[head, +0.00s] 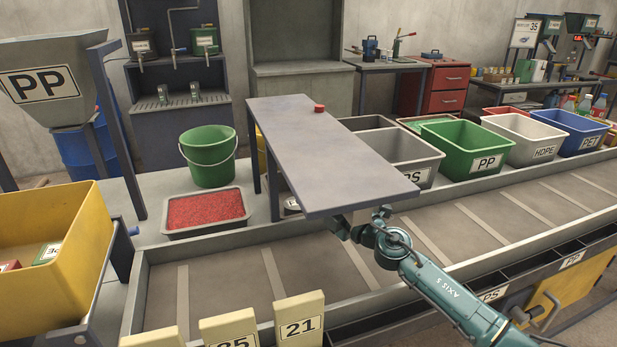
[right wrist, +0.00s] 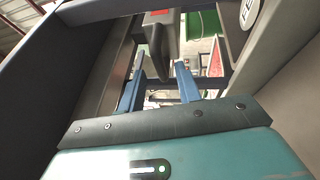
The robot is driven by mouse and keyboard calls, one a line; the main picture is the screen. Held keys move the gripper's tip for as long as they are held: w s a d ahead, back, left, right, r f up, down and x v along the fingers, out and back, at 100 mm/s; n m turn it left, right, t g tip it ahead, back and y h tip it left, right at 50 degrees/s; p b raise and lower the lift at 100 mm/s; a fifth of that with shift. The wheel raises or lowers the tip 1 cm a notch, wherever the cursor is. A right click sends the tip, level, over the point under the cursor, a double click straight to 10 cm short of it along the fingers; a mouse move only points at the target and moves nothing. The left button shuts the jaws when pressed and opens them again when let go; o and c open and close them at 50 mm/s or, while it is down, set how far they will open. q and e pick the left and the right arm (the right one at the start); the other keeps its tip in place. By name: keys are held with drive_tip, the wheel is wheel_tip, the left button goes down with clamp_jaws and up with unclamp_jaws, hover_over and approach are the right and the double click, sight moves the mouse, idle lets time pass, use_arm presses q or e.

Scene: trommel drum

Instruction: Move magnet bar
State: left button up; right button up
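In the right wrist view a narrow dark grey bar-like piece (right wrist: 161,42) with a red patch near its top shows beyond my fingers. I cannot tell for sure whether it is the magnet bar. My right gripper (right wrist: 159,62) is open, its two blue fingers apart, with the lower end of that piece in line between them. No grip on it shows. In the head view my right arm reaches in from the lower right to the near end of a long grey slab (head: 335,155). Its fingers are hidden under or behind that end. My left gripper is not in view.
The slab reaches over the conveyor edge, with a small red object (head: 319,108) on its far part. Around it are a green bucket (head: 208,157), a tray of red granules (head: 206,209), a yellow bin (head: 52,270) and a green PP bin (head: 470,147). The conveyor (head: 225,290) is clear.

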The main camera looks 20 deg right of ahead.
drive_tip(key=shift+x, duration=1.85)
drive_tip(key=shift+c, duration=0.4)
clamp_jaws()
